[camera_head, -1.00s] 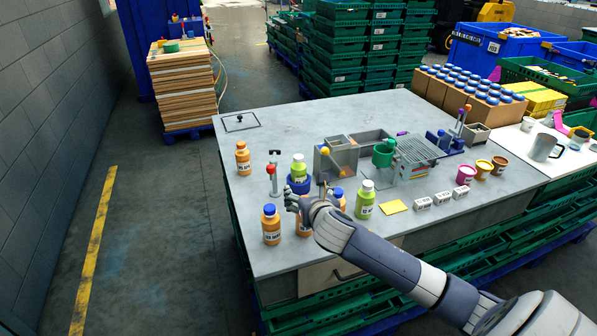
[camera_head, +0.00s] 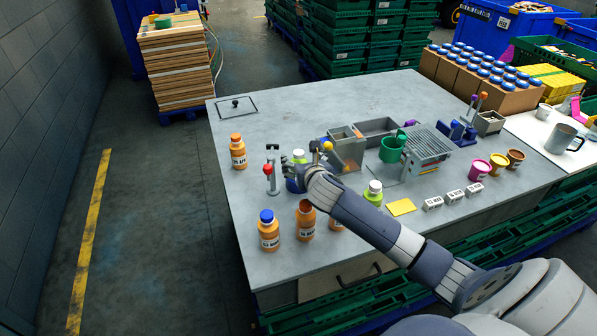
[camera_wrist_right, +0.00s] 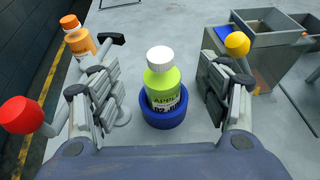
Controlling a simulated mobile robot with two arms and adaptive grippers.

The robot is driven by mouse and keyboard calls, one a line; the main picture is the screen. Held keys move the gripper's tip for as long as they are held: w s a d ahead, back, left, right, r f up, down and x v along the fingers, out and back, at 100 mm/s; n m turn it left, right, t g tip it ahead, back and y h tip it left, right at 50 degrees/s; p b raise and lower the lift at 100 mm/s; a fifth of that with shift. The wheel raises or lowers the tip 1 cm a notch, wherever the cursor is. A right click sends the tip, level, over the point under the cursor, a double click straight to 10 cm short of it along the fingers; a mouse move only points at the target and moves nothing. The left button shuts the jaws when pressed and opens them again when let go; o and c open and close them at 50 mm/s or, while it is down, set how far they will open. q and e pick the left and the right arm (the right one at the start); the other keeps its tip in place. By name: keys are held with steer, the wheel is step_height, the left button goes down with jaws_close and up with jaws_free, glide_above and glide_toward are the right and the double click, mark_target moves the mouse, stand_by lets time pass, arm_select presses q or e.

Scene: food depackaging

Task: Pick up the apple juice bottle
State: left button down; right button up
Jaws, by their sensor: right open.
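The apple juice bottle (camera_wrist_right: 163,84) is light green with a white cap and a label reading "APPLE". It stands upright in a round blue holder (camera_wrist_right: 163,117). My right gripper (camera_wrist_right: 160,88) is open, with one finger on each side of the bottle and visible gaps between. In the head view my right gripper (camera_head: 297,173) partly hides this bottle (camera_head: 299,156) and the blue holder (camera_head: 293,186). A second green bottle with a white cap (camera_head: 373,194) stands to the right, partly behind my arm. My left gripper is not in view.
A red-knobbed lever (camera_head: 269,171) stands close left of the holder. A grey bin unit (camera_head: 348,150) with a yellow knob is close on the right. Orange bottles (camera_head: 269,231) stand at the front and one (camera_head: 238,152) at back left.

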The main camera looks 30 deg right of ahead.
mark_target(300, 157)
steer(key=shift+w+d+f, duration=0.15)
steer(key=shift+w, duration=0.15)
steer(key=p+x, duration=0.1)
steer(key=x, duration=0.1)
steer(key=shift+w+d, duration=0.1)
steer(key=shift+w, duration=0.15)
steer(key=shift+x, duration=1.05)
steer(key=shift+w+d+f, duration=0.1)
steer(key=shift+w+f, duration=0.1)
steer(key=shift+f, duration=0.1)
steer(key=shift+w, duration=0.1)
steer(key=shift+c, duration=0.4)
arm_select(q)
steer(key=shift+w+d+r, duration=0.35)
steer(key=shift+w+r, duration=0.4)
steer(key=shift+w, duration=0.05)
arm_select(e)
jaws_close()
